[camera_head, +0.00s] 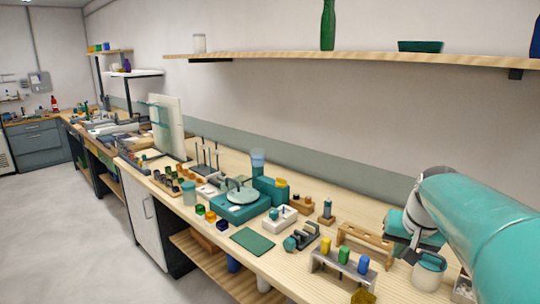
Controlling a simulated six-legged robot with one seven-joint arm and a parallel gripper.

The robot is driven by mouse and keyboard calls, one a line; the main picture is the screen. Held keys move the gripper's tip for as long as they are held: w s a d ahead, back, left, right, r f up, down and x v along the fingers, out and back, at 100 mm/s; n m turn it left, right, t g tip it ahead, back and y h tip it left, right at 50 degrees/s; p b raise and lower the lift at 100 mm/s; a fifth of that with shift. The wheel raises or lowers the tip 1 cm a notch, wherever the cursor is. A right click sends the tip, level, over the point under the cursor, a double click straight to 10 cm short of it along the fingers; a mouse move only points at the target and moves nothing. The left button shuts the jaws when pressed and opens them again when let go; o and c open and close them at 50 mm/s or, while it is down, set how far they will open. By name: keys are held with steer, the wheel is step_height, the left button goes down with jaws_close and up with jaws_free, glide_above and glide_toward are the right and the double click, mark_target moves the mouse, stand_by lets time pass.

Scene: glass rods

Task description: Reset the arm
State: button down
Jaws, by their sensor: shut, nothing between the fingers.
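My teal arm reaches in from the lower right corner and bends at a pale grey joint. Beyond the joint, my gripper (408,246) shows small and dark, pointing down over the right part of the wooden bench (290,160). It is shut and holds nothing. Its fingertips are small and partly lost against the things behind them. A wooden rack (366,240) stands just left of it, and a pale jar (429,271) stands just right of and below it. I cannot tell whether the gripper touches either.
A teal scale (238,206), a green mat (252,241) and a rack with coloured blocks (342,266) crowd the bench. A wall shelf (370,60) with a green bottle (328,25) hangs above. Open floor (65,235) lies to the left.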

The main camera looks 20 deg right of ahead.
steer(key=s+a+f+n, duration=0.1)
steer(key=s+a+n, duration=0.1)
steer(key=a, duration=0.8)
steer(key=s+a+f+n+t+y, duration=0.1)
steer(key=s+a+f+n, duration=0.1)
steer(key=a, duration=0.7)
steer(key=s+a+f+n, duration=0.1)
steer(key=a+n, duration=0.3)
steer(key=a, duration=0.6)
steer(key=shift+s+a+f+y, duration=0.15)
steer(key=shift+s+a+y, duration=0.25)
steer(key=shift+s, duration=0.1)
steer(key=shift+d, duration=0.25)
